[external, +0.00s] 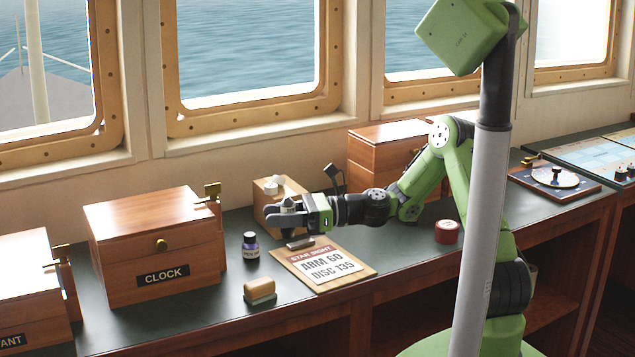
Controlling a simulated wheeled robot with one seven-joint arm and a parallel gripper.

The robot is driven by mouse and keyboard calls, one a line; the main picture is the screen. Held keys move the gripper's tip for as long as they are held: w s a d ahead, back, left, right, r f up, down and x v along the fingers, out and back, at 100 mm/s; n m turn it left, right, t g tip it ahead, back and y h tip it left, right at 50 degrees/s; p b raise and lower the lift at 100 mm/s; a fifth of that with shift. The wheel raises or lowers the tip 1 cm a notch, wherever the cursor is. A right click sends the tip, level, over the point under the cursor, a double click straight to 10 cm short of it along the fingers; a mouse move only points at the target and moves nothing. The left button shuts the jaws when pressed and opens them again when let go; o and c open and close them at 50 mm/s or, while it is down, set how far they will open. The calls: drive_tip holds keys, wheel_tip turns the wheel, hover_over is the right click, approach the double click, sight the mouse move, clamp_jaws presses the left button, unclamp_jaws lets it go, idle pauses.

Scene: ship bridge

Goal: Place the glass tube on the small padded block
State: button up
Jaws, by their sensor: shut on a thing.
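My gripper (288,218) is low over the desk, at the top edge of the clipboard and in front of a light wooden holder. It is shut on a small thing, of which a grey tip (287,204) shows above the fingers. I take this to be the glass tube; the fingers hide most of it, and its tilt cannot be told. A small block (260,288) with a tan top and a paler lower part sits near the desk's front edge, left of the clipboard. It looks like the padded block. The gripper is behind it and apart from it.
An ink bottle (250,245) stands left of my gripper. The clipboard (325,265) lies in front. The wooden holder (262,207) with white round tops is behind. The CLOCK box (160,245) stands left; a red round tin (447,232) is right. Desk around the small block is clear.

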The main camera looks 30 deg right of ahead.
wheel_tip(320, 180, up, 3)
drive_tip(key=n+g+b, duration=0.1)
drive_tip(key=g, duration=0.1)
hover_over(253, 280)
drive_tip(key=shift+y, duration=0.3)
wheel_tip(253, 280, down, 10)
drive_tip(key=b, duration=0.5)
drive_tip(key=shift+f, duration=0.1)
drive_tip(key=o, duration=1)
drive_tip(key=shift+o, duration=0.2)
